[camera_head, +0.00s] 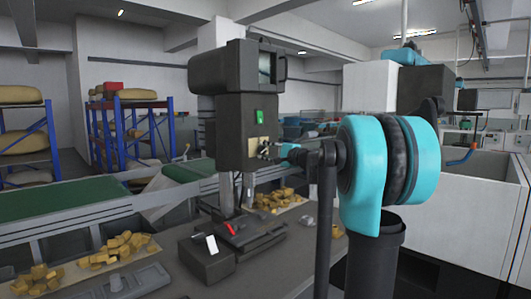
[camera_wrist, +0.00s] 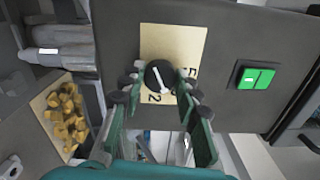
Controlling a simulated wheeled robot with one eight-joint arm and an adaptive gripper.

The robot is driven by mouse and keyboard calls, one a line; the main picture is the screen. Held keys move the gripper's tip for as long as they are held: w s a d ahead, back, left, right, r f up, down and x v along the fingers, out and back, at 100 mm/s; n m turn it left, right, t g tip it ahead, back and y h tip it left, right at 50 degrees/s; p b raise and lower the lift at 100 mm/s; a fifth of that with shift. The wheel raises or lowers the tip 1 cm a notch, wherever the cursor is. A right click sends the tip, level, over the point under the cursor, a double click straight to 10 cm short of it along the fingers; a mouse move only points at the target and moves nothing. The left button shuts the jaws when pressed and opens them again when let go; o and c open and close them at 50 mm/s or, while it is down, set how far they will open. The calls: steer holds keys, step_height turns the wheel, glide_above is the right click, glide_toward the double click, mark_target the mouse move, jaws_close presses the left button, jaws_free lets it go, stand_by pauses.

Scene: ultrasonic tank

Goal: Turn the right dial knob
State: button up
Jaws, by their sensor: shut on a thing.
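The dial knob (camera_wrist: 158,77) is round and black with a white pointer line. It sits on a cream label plate (camera_wrist: 172,42) on the dark machine's side. My gripper (camera_wrist: 160,92) has its teal and black fingers on either side of the knob, shut on it. In the head view my gripper (camera_head: 268,150) reaches the plate on the machine's column (camera_head: 250,165), and my arm comes in from the right. The knob itself is hidden by the fingers in the head view. Only one dial knob shows clearly.
A green switch (camera_wrist: 255,77) is right of the knob in the wrist view. Below the machine head are metal columns and a dark base (camera_head: 230,240). Yellow-brown blocks (camera_head: 118,250) lie in trays on the bench. A green conveyor (camera_head: 70,228) runs at the left.

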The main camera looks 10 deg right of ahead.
steer(key=m, duration=0.5)
stand_by(0.6)
steer(key=o, duration=1.2)
steer(key=shift+c, duration=0.2)
steer(key=shift+s, duration=0.1)
steer(key=v, duration=1.2)
